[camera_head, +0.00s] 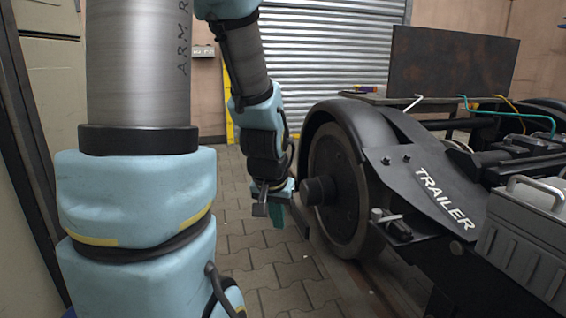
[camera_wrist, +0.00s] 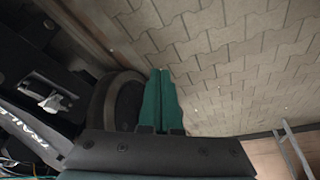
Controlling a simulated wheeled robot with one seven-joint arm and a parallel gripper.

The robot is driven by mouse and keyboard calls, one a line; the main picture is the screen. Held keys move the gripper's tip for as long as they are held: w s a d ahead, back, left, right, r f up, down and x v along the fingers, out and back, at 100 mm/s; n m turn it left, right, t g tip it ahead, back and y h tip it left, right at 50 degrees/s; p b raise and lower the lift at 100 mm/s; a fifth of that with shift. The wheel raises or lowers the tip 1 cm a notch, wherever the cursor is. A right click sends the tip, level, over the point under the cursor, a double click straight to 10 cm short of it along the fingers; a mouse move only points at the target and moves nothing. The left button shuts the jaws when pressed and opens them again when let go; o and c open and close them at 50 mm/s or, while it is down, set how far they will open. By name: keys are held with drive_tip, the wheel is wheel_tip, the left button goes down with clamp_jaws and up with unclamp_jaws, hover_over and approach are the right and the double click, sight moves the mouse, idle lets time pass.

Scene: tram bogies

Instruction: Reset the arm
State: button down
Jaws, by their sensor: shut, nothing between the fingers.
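My arm reaches down in the head view, with my gripper (camera_head: 277,217) hanging low in front of the bogie wheel. In the wrist view my gripper (camera_wrist: 160,75) shows two green fingers lying side by side, shut with nothing between them. The fingers stand over the paved floor, close to the wheel's edge in that picture. I cannot tell the exact gap between the fingers and the wheel.
The black bogie (camera_head: 425,190) marked TRAILER, with its large wheel (camera_head: 338,190), fills the right side. A grey metal box (camera_head: 525,240) sits on it. A shutter (camera_head: 335,50) closes the back. Paved floor (camera_head: 255,262) is clear left of the wheel.

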drive_tip(key=s+a+n+g, duration=0.2)
drive_tip(key=s+a, duration=0.2)
drive_tip(key=a, duration=0.1)
wheel_tip(320, 180, up, 36)
drive_tip(key=p, duration=3.6)
drive_tip(key=shift+s+a+y, duration=0.3)
drive_tip(key=shift+s+y, duration=0.1)
drive_tip(key=shift+f, duration=0.1)
